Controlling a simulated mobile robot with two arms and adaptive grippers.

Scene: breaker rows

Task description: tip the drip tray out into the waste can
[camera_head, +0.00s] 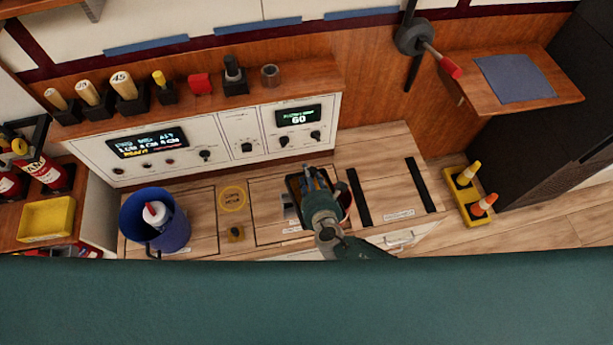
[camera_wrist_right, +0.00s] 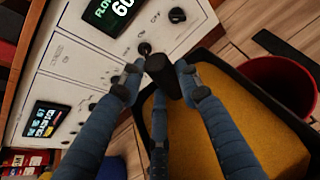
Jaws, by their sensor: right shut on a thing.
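The drip tray (camera_head: 293,186) is a black-rimmed tray on the wooden counter, partly hidden by my right gripper (camera_head: 314,180). In the right wrist view the tray (camera_wrist_right: 245,115) has a yellow-amber inside. There my right gripper's blue fingers (camera_wrist_right: 160,75) close around a dark grip at the tray's near end; its join to the tray is hidden. A dark red can (camera_wrist_right: 280,82) stands just beyond the tray, and it shows partly behind my gripper in the head view (camera_head: 346,201). A blue can (camera_head: 170,228) at the left holds a white bottle with a red cap. Neither can is labelled legibly.
A white control panel (camera_head: 225,146) with displays and knobs stands behind the counter, with stamps and small items on its shelf. Two black strips (camera_head: 359,196) lie right of the tray. A yellow stand (camera_head: 462,200) with cones is further right. A yellow bin (camera_head: 46,219) is far left.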

